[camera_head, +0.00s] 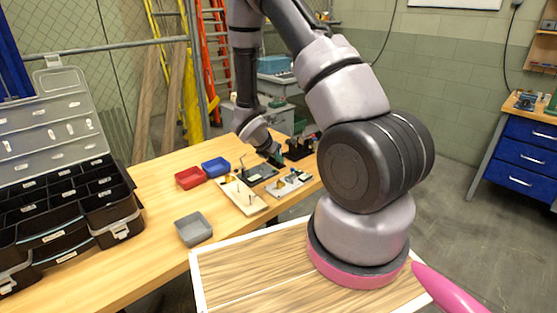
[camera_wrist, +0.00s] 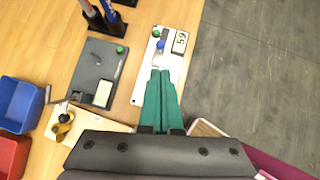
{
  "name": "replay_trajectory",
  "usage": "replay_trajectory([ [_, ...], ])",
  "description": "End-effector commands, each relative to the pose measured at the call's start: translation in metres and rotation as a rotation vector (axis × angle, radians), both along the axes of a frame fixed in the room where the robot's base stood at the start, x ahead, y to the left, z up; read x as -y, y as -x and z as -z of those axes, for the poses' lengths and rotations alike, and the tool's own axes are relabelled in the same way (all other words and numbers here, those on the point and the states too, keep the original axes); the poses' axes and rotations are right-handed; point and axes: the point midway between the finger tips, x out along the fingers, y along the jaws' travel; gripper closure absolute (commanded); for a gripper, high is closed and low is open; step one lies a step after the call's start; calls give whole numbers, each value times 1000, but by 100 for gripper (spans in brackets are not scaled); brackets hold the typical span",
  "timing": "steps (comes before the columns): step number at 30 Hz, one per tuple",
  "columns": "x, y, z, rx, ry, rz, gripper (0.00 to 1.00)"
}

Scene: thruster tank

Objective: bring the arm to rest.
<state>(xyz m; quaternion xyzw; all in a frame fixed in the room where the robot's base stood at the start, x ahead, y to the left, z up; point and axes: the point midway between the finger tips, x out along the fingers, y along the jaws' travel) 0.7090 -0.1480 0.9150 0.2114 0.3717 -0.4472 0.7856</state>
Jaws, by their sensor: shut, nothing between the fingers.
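My gripper (camera_head: 276,158) hangs over the wooden table, at the end of my bent grey arm. In the wrist view its two teal fingers (camera_wrist: 160,74) are together, with nothing between them. They point over a white plate (camera_wrist: 168,48) that bears a blue knob, a green knob and a small block marked with digits. I cannot tell how high the fingertips are above the plate. A grey plate (camera_wrist: 96,72) with a green knob lies to the left of the fingers.
An open black toolbox (camera_head: 70,205) is at the left. A pale tray (camera_head: 243,196) lies near the plates. Bare floor (camera_wrist: 262,70) is right of the table edge.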

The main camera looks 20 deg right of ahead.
Motion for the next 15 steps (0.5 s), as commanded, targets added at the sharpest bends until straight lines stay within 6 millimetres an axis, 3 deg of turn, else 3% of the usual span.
replay_trajectory([
  [8,1,-1,-6,15,-4,20,100],
  [11,7,-1,-31,71,-25,106,100],
  [15,18,6,-94,219,-94,347,100],
])
